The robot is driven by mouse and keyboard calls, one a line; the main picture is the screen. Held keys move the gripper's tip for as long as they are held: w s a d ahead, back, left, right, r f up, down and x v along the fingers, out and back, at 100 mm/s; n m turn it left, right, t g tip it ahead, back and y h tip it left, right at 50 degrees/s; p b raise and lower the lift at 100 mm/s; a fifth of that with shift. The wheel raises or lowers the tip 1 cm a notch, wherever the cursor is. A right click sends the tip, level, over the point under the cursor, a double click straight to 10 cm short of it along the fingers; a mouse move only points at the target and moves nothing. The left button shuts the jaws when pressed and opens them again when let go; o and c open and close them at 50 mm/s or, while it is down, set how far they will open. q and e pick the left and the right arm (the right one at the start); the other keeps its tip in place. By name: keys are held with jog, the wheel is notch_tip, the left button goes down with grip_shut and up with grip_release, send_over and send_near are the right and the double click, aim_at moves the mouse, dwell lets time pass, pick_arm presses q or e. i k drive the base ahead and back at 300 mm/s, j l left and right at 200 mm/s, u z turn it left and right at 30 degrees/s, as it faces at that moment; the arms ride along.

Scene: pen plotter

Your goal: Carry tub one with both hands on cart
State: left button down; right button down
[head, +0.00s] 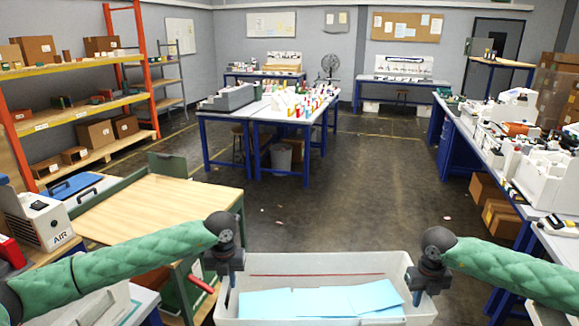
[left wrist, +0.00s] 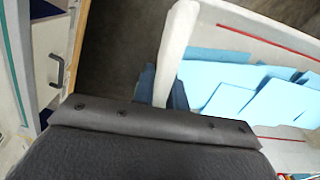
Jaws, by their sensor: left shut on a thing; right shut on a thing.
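A pale grey-white tub (head: 330,264) is at the bottom middle of the head view, with light blue sheets (head: 318,301) lying in it. My left gripper (head: 226,284) is shut on the tub's left wall. My right gripper (head: 420,288) is shut on its right wall. In the left wrist view, the fingers of my left gripper (left wrist: 165,90) sit on both sides of the tub wall (left wrist: 176,45). The tub's near side is cut off by the head view's lower edge. A green-framed, wood-topped stand (head: 160,210), possibly the cart, is left of the tub.
Open dark floor (head: 340,205) lies beyond the tub. A blue-legged table (head: 262,112) stands farther back. A long workbench (head: 500,165) with machines runs along the right, and orange shelving (head: 80,115) along the left. An AIR unit (head: 40,220) is at left.

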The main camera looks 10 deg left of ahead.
aim_at(189, 215)
jog(key=i, duration=2.7)
jog(key=i+l+u, duration=0.1)
jog(key=i+u, duration=0.15)
jog(key=i, duration=0.45)
jog(key=u, duration=2.15)
